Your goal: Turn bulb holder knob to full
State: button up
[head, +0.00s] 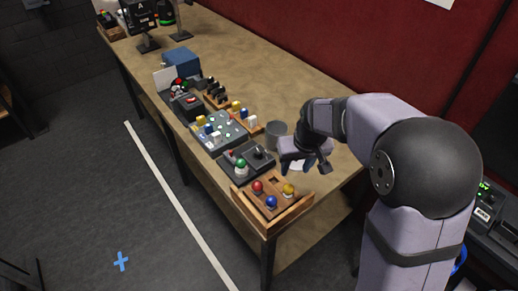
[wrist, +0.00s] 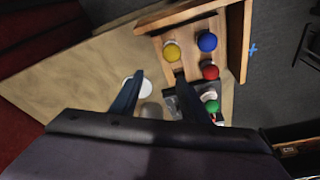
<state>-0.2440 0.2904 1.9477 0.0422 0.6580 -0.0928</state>
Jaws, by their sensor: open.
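A wooden tray (head: 290,215) at the near end of the table holds a red bulb-like ball (head: 257,187), a blue one (head: 271,202) and a yellow one (head: 288,190). One place in it looks empty. Beside it a dark box (head: 262,162) carries a green ball (head: 241,164) and a black knob-like part (head: 259,152). I cannot tell which part is the bulb holder knob. My gripper (head: 305,167) is open and empty, above the table right of the dark box. In the wrist view my gripper (wrist: 158,78) points towards the table, with the tray (wrist: 247,40) beyond its fingers.
A grey cup (head: 276,134) stands close to the left of my gripper. A white round piece (wrist: 137,84) lies below the fingers. A grey panel (head: 218,137) with several small parts and a blue box (head: 181,61) stand further along. The right part of the table is clear.

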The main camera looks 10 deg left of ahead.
jog(key=n+t+y, duration=0.1)
jog(key=n, duration=0.1)
send_near(258, 152)
jog(key=shift+p+x, duration=1.4)
jog(key=shift+x, duration=2.55)
jog(key=shift+c, duration=0.7)
grip_shut()
